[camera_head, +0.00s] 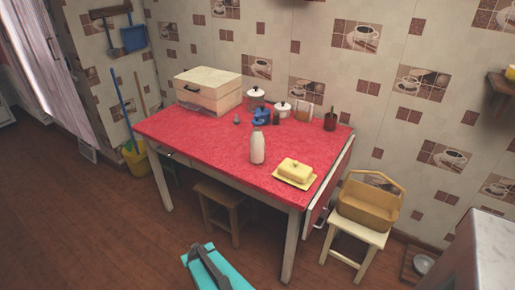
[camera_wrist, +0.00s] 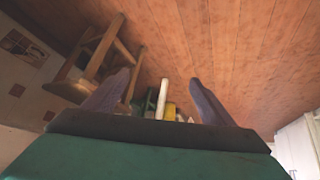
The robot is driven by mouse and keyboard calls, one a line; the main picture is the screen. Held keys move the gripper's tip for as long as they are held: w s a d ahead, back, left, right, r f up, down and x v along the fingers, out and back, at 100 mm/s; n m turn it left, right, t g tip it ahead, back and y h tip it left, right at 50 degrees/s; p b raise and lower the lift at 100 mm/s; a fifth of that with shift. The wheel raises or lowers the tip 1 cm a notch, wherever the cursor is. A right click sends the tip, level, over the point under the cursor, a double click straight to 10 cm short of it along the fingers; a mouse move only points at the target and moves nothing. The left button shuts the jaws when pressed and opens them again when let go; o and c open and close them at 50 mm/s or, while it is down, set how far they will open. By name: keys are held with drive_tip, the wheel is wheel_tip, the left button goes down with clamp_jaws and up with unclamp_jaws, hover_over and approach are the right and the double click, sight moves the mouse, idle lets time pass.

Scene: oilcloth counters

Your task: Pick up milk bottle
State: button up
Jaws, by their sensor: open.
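The milk bottle (camera_head: 257,147) is white with a narrow neck and stands upright near the middle of the red-topped table (camera_head: 200,137). My arm shows in teal and dark grey at the bottom of the head view, in front of the table, well short of the bottle and below the tabletop. In the wrist view my gripper (camera_wrist: 158,90) has its two dark fingers spread apart with nothing held between them. The wrist view looks toward the wooden floor, and I do not see the bottle there.
A yellow butter dish (camera_head: 295,170) sits right of the bottle. A wooden bread box (camera_head: 208,88), white lidded pots (camera_head: 256,96) and a blue object (camera_head: 261,116) stand behind it. A brown stool (camera_head: 218,205) is under the table. A cream stool (camera_head: 355,238) carries a yellow basket (camera_head: 369,204).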

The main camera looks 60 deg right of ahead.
drive_tip(key=d+r+m+t+h+p, duration=0.1)
drive_tip(key=d+r+t+h+p, duration=0.2)
drive_tip(key=d+r, duration=0.95)
drive_tip(key=d+r+m+t+h+p, duration=0.15)
drive_tip(key=d+r+t, duration=0.35)
drive_tip(key=d+r, duration=0.7)
drive_tip(key=m+g+h+p, duration=0.1)
drive_tip(key=g+h+p, duration=0.1)
drive_tip(key=h+p, duration=0.15)
approach(259, 145)
drive_tip(key=shift+s+f+h, duration=0.1)
drive_tip(key=shift+f+h, duration=0.3)
drive_tip(key=shift+f, duration=0.1)
drive_tip(key=shift+d+f+b, duration=0.1)
drive_tip(key=shift+b, duration=0.55)
drive_tip(key=b+x, duration=0.3)
drive_tip(key=b, duration=0.3)
drive_tip(key=shift+r+x, duration=0.15)
drive_tip(key=shift+x, duration=0.6)
drive_tip(key=shift+r+x, duration=0.15)
drive_tip(key=shift+x, duration=1.75)
